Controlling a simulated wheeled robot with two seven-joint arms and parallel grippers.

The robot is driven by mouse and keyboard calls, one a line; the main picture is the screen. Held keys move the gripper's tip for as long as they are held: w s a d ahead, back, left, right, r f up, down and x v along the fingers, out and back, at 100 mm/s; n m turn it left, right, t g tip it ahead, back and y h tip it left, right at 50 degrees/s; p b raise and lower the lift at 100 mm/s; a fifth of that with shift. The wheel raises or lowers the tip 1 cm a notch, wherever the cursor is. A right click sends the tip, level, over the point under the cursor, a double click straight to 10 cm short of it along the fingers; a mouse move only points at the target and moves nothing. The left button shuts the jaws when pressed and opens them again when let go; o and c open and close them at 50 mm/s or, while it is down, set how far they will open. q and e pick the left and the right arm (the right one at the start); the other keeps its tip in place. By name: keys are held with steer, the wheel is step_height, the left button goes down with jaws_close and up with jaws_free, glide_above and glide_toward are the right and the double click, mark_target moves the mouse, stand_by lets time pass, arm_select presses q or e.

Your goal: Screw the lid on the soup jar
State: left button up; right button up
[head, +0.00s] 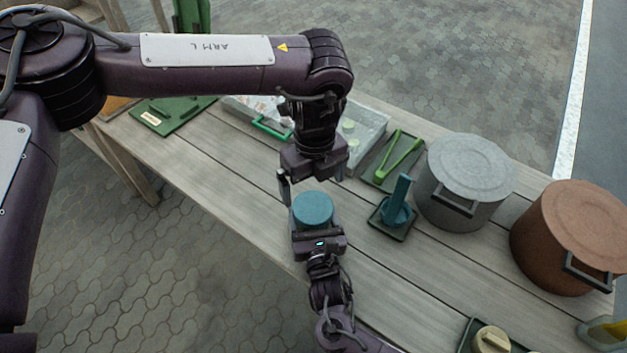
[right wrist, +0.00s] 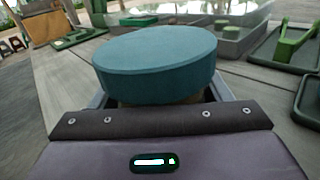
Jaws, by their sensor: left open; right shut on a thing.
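A round teal lid (head: 313,209) sits flat at the top of the soup jar, and it fills the middle of the right wrist view (right wrist: 157,58). Only a thin tan strip of the jar (right wrist: 165,99) shows under the lid. My right gripper (head: 316,228) is shut around the jar, with one finger on each side below the lid. My left gripper (head: 311,183) is open, pointing down just above and behind the lid. One left finger shows to the lid's left; the other is largely hidden. Whether it touches the lid cannot be told.
A clear bin (head: 368,125), green tongs (head: 400,155) on a tray, and a teal ladle-like tool (head: 398,203) on a small tray stand behind and to the right. A grey pot (head: 465,175) and brown pot (head: 570,235) stand farther right. A green board (head: 170,115) lies far left.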

mark_target(313, 206)
stand_by(0.4)
arm_select(q)
steer(key=shift+a+f, duration=0.1)
steer(key=shift+f, duration=3.85)
steer(key=shift+c, duration=0.5)
steer(key=c, duration=0.9)
steer(key=m, duration=0.8)
steer(key=o, duration=1.1)
steer(key=shift+c, duration=0.2)
